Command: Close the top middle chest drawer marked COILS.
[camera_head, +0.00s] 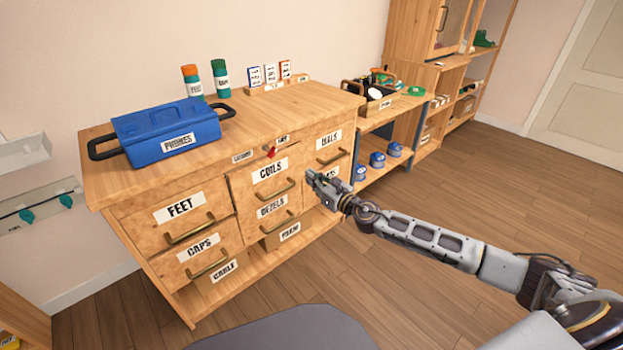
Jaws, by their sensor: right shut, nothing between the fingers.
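The wooden chest (200,160) stands left of centre. Its top middle drawer marked COILS (256,190) has a brass bar handle (277,190). Its front looks nearly level with the chest face; I cannot tell whether a small gap remains. My right gripper (310,177) is shut and empty. It is just right of the COILS handle, in front of the right column of drawers, and partly covers the lower right drawer's label. I cannot tell whether it touches a front. My left gripper is not in view.
The FEET drawer (150,228) is to the left, above CAPS (175,262). The BEZELS drawer (270,222) is below COILS. A blue PHONES case (165,130) and two bottles (221,80) stand on top. A small red item (271,152) is at the top edge. Floor (390,290) is open at the front right.

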